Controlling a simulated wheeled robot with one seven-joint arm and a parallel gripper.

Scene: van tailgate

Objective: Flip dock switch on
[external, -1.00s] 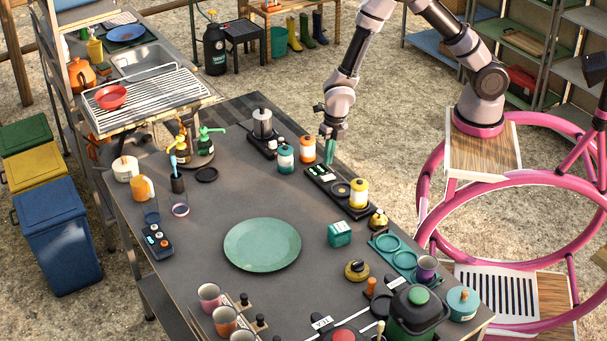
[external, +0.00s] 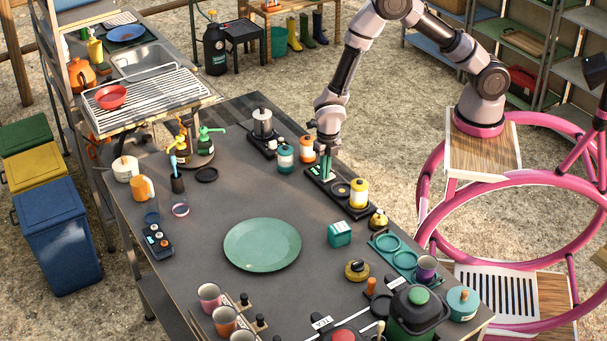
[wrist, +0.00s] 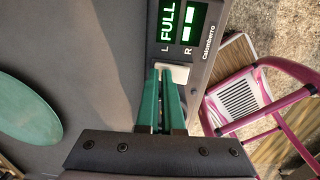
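The dock (external: 331,194) is a dark slab at the right edge of the table in the external view. It has a lit green display (wrist: 172,22) reading FULL, with bars and the letters L and R, in the wrist view. A pale switch (wrist: 178,73) sits below those letters. My gripper (wrist: 160,72) has green fingers close together with nothing between them. Their tips overlap the switch's left part in the wrist view; whether they touch it, I cannot tell. In the external view my gripper (external: 326,176) is down at the dock's far end and hides the switch.
A yellow-and-white canister (external: 359,193) stands on the dock's near end. Orange (external: 307,150) and teal (external: 285,159) canisters stand close left of my gripper. A green plate (external: 262,245) lies mid-table, with bare table between it and the dock.

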